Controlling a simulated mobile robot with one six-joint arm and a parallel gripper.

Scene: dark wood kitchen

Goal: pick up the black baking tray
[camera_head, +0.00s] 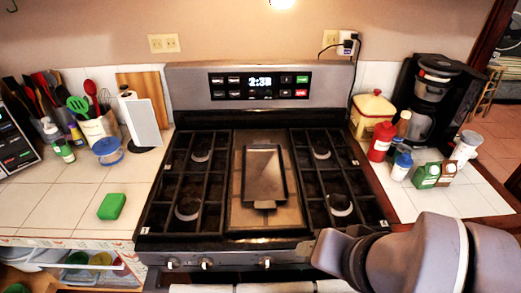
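The black baking tray (264,177) lies on the middle section of the stove top (229,150), between the left and right burner grates. It is a narrow rectangle with its long side running front to back, and nothing covers it. It looks empty. Grey rounded links of my arm fill the lower right of the view, in front of the stove's right corner. My gripper's fingers do not show, so I cannot see whether it is open or shut.
Black grates (187,206) flank the tray. A green sponge (111,206) lies on the left counter, with a utensil crock (99,128) behind. A coffee maker (431,96), a red bottle (381,142) and small containers crowd the right counter. The space above the tray looks clear.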

